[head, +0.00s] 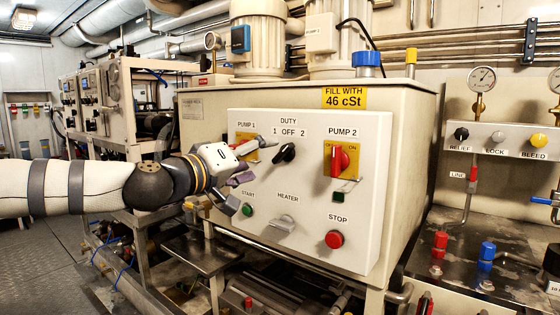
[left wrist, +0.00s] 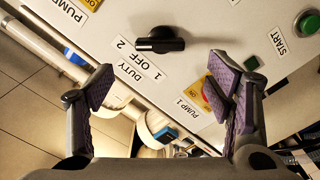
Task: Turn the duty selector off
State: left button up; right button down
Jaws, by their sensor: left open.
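The duty selector (head: 284,153) is a black knob below the label "DUTY 1 OFF 2" on the white control panel (head: 305,185). Its bar slants up to the right in the head view, toward the 2. In the left wrist view the knob (left wrist: 160,40) lies beyond the fingertips, its bar level and pointing at the 2. My left gripper (head: 250,174) is open just left of the knob, apart from it. In the left wrist view its purple-padded fingers (left wrist: 163,88) are spread with nothing between them. My right gripper is not in view.
The red pump 2 switch (head: 339,159) is right of the knob. The pump 1 switch (left wrist: 215,98) is close to my left fingers. Below are the green start button (head: 247,210), grey heater knob (head: 282,222) and red stop button (head: 334,239). A metal shelf (head: 200,258) stands below my left arm.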

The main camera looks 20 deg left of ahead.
aim_at(279, 153)
pick_arm(q)
jog(key=x, duration=0.7)
jog(key=shift+d+f+b, duration=0.1)
jog(key=shift+f+b, duration=0.05)
jog(key=shift+b, duration=0.2)
jog(key=shift+c, duration=0.5)
jog(key=c, duration=1.1)
